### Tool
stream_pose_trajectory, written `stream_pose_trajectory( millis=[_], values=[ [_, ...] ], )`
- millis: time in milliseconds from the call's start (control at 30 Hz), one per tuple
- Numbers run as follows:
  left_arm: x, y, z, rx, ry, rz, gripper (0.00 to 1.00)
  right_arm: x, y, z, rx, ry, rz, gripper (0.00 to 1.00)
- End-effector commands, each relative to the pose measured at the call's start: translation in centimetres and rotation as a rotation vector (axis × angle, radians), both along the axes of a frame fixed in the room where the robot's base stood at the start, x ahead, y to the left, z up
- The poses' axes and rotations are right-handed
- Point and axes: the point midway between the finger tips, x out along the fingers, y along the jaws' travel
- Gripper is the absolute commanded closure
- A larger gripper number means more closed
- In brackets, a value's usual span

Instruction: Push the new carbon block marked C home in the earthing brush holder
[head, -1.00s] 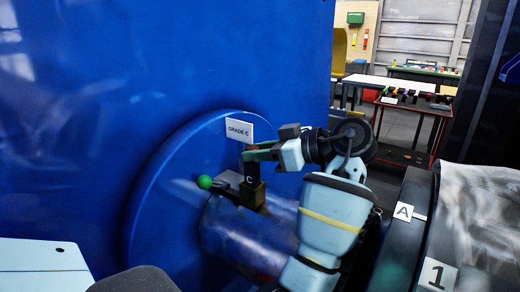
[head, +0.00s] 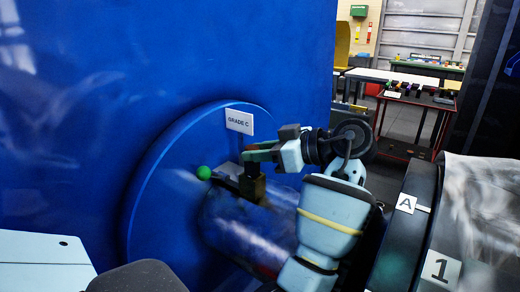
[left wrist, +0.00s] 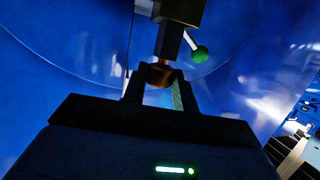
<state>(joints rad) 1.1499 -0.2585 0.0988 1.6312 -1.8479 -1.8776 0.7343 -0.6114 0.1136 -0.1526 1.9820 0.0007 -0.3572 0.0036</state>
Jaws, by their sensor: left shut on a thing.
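Part of the block still stands above the holder's mouth. My left gripper (head: 250,155) is at the block's top end, shut on it. In the left wrist view, the two fingers (left wrist: 158,88) close around a copper-coloured top part, with the dark block (left wrist: 168,42) running into the holder (left wrist: 181,10). The letter C on the block cannot be made out now. My right gripper is not in view.
A lever with a green ball (head: 203,172) sits left of the holder. A "GRADE C" sign (head: 239,121) stands behind on the round blue end cover. A dark housing marked A (head: 405,203) is close right of my arm. Benches stand far back.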

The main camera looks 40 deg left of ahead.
Motion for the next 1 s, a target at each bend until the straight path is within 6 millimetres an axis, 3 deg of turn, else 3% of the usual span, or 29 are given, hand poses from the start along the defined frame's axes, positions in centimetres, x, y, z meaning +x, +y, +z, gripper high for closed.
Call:
stream_pose_trajectory(
  millis=[933, 967, 1000],
  values=[
    [0.0, 0.0, -2.0, 0.0, 0.0, -0.001, 0.98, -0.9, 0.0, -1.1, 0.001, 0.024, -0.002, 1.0],
    [0.0, 0.0, -2.0, 0.0, -0.001, -0.001, 0.68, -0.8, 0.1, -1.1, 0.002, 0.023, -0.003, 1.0],
    [0.0, 0.0, -1.9, 0.0, -0.001, -0.001, 0.63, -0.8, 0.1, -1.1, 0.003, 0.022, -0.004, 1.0]
  ],
)
